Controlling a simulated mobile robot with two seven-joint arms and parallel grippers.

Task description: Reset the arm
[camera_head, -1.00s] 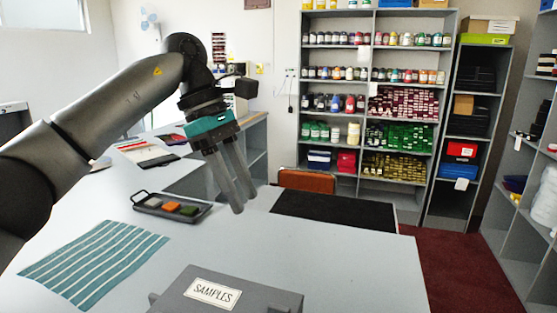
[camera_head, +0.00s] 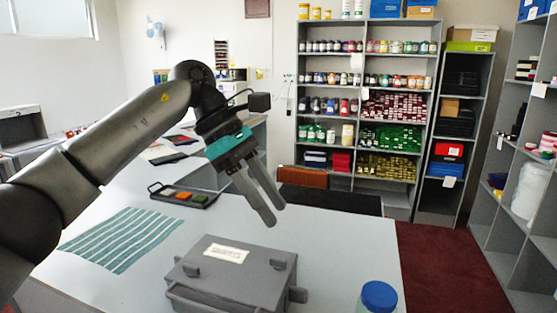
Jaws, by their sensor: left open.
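My left arm comes in from the left, and its gripper (camera_head: 264,198) hangs in the air over the counter (camera_head: 345,240). The two long grey fingers point down and to the right, apart and with nothing between them. Below the gripper in the picture stands a closed grey box (camera_head: 255,285) with a white label on its lid. A dark tray (camera_head: 163,193) with coloured swatches lies behind and left of the gripper. A striped teal cloth (camera_head: 122,238) lies flat at the left. My right gripper is not in view.
A jar with a blue lid (camera_head: 379,295) stands at the front edge of the picture, right of the box. A black mat (camera_head: 330,200) lies at the counter's far side. Shelves of jars (camera_head: 323,133) stand behind.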

